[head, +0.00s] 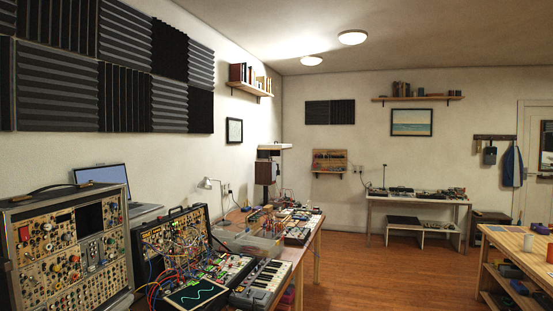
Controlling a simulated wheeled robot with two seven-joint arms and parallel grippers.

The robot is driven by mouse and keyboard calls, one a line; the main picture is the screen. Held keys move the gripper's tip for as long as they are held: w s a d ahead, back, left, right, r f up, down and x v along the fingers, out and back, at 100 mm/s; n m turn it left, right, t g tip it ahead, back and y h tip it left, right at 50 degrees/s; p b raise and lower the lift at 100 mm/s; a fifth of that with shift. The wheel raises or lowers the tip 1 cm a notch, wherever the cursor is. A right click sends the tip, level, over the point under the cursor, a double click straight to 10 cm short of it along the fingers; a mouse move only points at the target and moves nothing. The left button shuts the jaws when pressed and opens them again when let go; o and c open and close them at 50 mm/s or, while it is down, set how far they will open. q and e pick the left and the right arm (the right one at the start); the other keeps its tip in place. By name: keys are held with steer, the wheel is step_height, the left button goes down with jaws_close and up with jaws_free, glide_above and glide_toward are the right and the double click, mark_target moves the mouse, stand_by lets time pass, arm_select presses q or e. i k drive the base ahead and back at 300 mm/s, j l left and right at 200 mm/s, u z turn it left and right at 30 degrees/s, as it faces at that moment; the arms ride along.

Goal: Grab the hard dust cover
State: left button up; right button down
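A pale, see-through, shallow box-like piece (252,244) lies on the left workbench, behind the small keyboard (262,283) and beside the patch-cabled synth case (172,240). It looks like the hard dust cover, but it is small in the picture and I cannot be sure. Its near side is partly hidden by the gear in front. Neither of my grippers shows in the head view.
The workbench (303,262) is crowded with synth modules, loose cables and a large modular case (66,247). A gear table (418,199) stands at the back wall. A wooden bench (515,240) is at right. The wood floor (385,275) between them is clear.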

mark_target(276, 146)
steer(key=i+l+z, duration=0.3)
steer(key=i, duration=0.3)
steer(key=i+z, duration=0.3)
steer(key=i, duration=2.2)
steer(key=i+l, duration=0.1)
steer(key=i, duration=5.45)
steer(key=i+u, duration=0.15)
steer(key=i, duration=0.3)
steer(key=i+l+u, duration=0.15)
steer(key=i, duration=0.3)
steer(key=i+l+u, duration=0.1)
steer(key=i+l, duration=0.15)
steer(key=i, duration=0.2)
steer(key=i+l+u, duration=0.15)
steer(key=i, duration=0.3)
